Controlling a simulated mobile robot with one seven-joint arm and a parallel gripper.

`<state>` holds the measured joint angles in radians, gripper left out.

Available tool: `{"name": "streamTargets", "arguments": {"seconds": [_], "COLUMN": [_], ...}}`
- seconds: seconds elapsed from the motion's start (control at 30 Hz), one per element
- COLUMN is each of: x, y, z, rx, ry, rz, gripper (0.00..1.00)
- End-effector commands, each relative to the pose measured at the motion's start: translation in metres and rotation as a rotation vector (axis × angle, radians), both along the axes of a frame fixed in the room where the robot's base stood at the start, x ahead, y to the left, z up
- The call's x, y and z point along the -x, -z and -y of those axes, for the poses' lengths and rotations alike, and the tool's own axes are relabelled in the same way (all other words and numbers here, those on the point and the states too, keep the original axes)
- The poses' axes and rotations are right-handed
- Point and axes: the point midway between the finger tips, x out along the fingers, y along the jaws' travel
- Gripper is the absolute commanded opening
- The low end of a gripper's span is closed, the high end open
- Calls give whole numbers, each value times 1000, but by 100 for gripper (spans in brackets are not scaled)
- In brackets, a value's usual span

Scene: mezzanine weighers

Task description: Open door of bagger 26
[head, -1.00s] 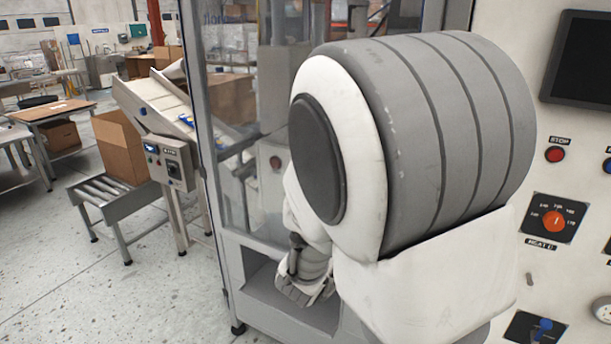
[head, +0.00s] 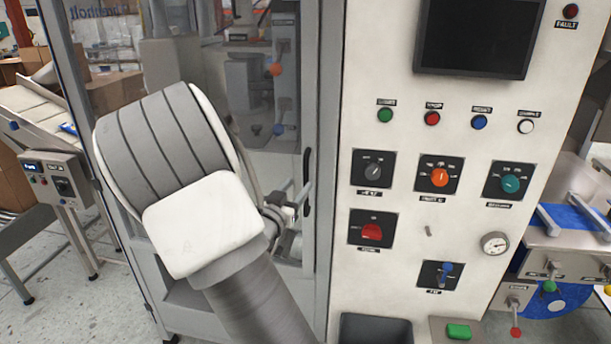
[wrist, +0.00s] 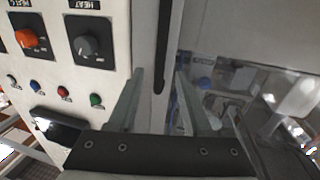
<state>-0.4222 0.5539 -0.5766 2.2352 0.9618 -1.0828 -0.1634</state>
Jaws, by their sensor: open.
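The bagger's door (head: 185,60) is a clear panel in a grey frame, left of the white control panel, and it looks closed. Its dark upright handle (head: 307,170) is on the right frame. My gripper (head: 302,196) is at the lower part of the handle, partly hidden behind my arm. In the wrist view my gripper (wrist: 160,75) is open, with one finger on each side of the handle (wrist: 163,50) in the picture. I cannot tell whether the handle is between the fingers in depth or touched.
The control panel (head: 400,25) has a dark screen (head: 478,35), buttons, knobs and a gauge (head: 494,243). A small control box (head: 60,180) and a conveyor (head: 30,105) are at the left. A blue-topped unit (head: 575,220) is at the right. Floor shows at lower left.

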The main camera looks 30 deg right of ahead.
Motion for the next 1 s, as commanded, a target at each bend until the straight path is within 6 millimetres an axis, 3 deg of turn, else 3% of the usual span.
{"name": "streamTargets", "arguments": {"seconds": [0.1, 0.3, 0.73, 1.0], "x": [-14, -31, -36, -36], "y": [-1, 0, 0, 0], "z": [21, 43, 50, 50], "rx": [2, 1, -1, -1], "ry": [4, 1, 0, 0], "rz": [1, 1, 1, 1], "gripper": [50, 50, 50, 1]}}
